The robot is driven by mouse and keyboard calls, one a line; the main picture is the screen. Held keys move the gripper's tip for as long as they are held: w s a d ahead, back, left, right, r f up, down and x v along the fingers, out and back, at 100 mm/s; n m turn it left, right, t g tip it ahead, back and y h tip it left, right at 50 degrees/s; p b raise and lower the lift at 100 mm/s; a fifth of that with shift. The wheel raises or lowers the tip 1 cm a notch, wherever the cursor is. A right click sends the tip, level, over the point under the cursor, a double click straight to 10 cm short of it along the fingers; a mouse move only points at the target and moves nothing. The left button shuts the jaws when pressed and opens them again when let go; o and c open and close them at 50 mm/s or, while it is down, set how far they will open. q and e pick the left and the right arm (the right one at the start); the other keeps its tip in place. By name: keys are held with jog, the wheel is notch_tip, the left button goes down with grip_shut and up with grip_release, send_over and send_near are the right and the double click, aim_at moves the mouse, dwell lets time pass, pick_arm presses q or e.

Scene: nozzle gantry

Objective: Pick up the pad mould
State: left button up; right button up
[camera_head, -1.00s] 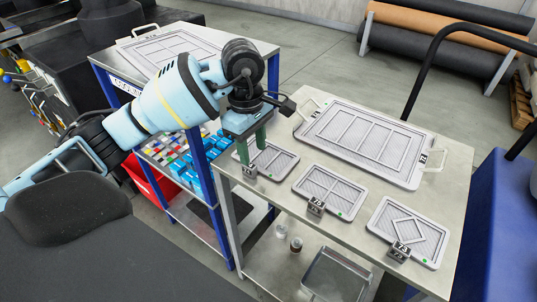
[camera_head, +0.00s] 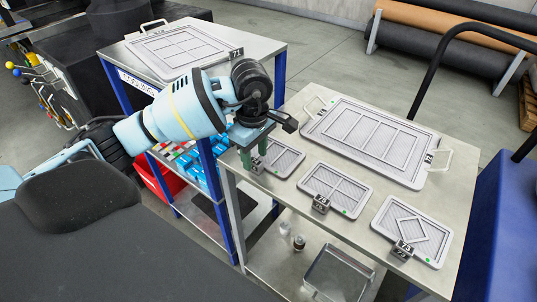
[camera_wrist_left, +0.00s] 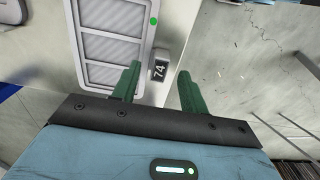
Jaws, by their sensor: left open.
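Several flat grey moulds lie on the metal table; the pictures do not show which one is called the pad mould. My left gripper (camera_head: 254,158) is open above the front edge of the small left mould (camera_head: 286,160). In the left wrist view, that mould (camera_wrist_left: 112,48) has slots, a green dot and a tag "74" (camera_wrist_left: 159,71). The tag appears between the green fingertips (camera_wrist_left: 159,76); I see no grip on it. The middle small mould (camera_head: 335,190) has tag "75", and the right one (camera_head: 412,232) has a diamond and tag "73". My right gripper is out of view.
A large handled mould (camera_head: 368,140) lies at the back of the table (camera_head: 456,205). Another mould (camera_head: 178,46) lies on the far left table. A metal tray (camera_head: 338,275) and small bottles stand on the lower shelf. A blue block borders the right side.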

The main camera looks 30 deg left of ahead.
pick_arm(q)
jog(key=shift+f, duration=1.05)
grip_shut()
jog(key=shift+w+r, duration=0.1)
jog(key=shift+r, duration=0.05)
notch_tip(320, 180, up, 10)
